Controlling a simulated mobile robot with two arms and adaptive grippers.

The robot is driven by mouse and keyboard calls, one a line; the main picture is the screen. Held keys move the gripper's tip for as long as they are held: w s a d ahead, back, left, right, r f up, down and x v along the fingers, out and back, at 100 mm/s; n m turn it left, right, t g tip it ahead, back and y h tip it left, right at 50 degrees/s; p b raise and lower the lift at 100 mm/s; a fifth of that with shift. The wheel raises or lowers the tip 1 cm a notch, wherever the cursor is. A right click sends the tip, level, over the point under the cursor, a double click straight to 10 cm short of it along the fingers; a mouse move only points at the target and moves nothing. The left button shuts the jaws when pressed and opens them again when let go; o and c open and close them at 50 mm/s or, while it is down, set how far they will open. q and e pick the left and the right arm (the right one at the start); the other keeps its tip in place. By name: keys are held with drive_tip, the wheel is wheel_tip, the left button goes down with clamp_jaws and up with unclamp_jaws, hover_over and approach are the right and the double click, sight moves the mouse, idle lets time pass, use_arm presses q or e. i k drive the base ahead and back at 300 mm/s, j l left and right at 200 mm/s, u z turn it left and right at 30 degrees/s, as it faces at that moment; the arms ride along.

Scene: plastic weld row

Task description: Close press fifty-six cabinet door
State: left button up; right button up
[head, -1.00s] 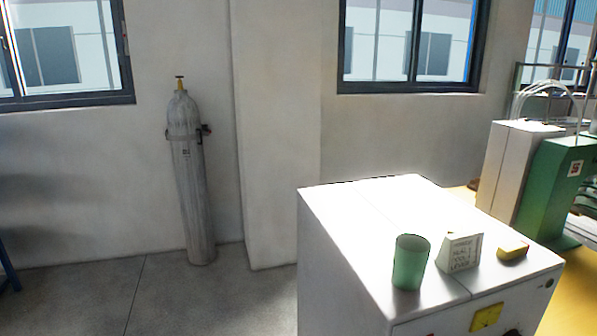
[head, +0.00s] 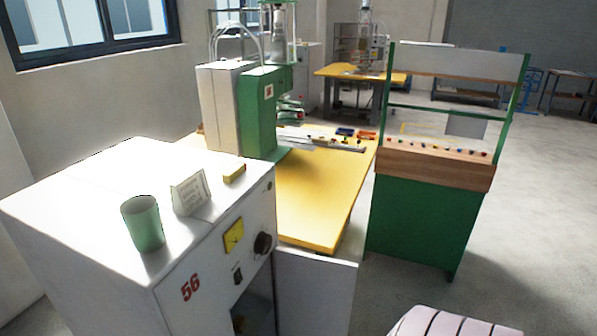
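The press cabinet (head: 90,190) is a white box marked with a red 56, at the left of the head view. Its front carries a yellow meter and a dark knob above a dark opening (head: 257,308). A pale grey panel, which looks like the cabinet door (head: 315,292), stands out to the right from the far edge of that opening, so the door is open. The lower parts of door and opening are cut off by the picture's bottom edge. Neither of my grippers is in view.
A green cup (head: 143,223), a small sign (head: 190,193) and a yellow block (head: 234,173) stand on the cabinet. Behind are a yellow table (head: 318,205) and a green console (head: 420,220). A pale striped thing (head: 455,322) is at the bottom. Floor is clear at right.

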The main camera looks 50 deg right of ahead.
sight(315, 294)
drive_tip(key=l+u, duration=0.3)
drive_tip(key=u, duration=0.15)
drive_tip(key=l+u, duration=0.4)
drive_tip(key=k+l+u, duration=0.1)
drive_tip(key=l, duration=0.35)
drive_tip(key=k+l+u, duration=0.15)
drive_tip(key=l, duration=0.25)
drive_tip(key=k+l+u, duration=0.1)
drive_tip(key=k+l, duration=0.15)
drive_tip(key=l, duration=0.15)
drive_tip(key=k+l+u, duration=0.25)
drive_tip(key=k+l, duration=0.2)
drive_tip(key=l, duration=0.25)
drive_tip(key=k+l, duration=0.25)
drive_tip(key=l, duration=0.15)
drive_tip(key=k+l, duration=0.2)
drive_tip(key=l, duration=0.2)
drive_tip(key=k+l, duration=0.25)
drive_tip(key=l, duration=0.15)
drive_tip(key=k+l, duration=0.25)
drive_tip(key=l, duration=0.15)
drive_tip(key=k+l, duration=0.2)
drive_tip(key=l, duration=0.2)
